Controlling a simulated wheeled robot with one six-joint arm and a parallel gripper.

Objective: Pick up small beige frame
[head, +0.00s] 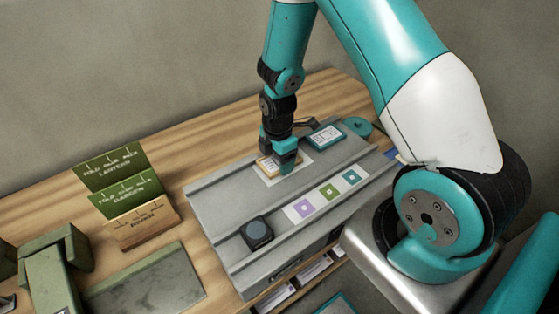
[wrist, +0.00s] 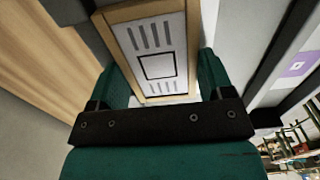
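The small beige frame (head: 267,167) lies on a white sheet (head: 298,159) on the grey stepped stand. In the wrist view the beige frame (wrist: 160,50) has a pale panel with grey bars and a square outline. My gripper (head: 284,163) is low over the frame's right part, pointing down. In the wrist view the teal fingers of my gripper (wrist: 164,85) are apart, one on each side of the frame, which looks slightly turned between them. Whether the fingertips touch its edges is hard to tell. The frame's near end is partly hidden in the head view.
A teal-framed card (head: 326,136) lies behind and right of the gripper. Purple, green and teal cards (head: 328,192) lie on a strip in front. Green signs (head: 118,180) stand at left.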

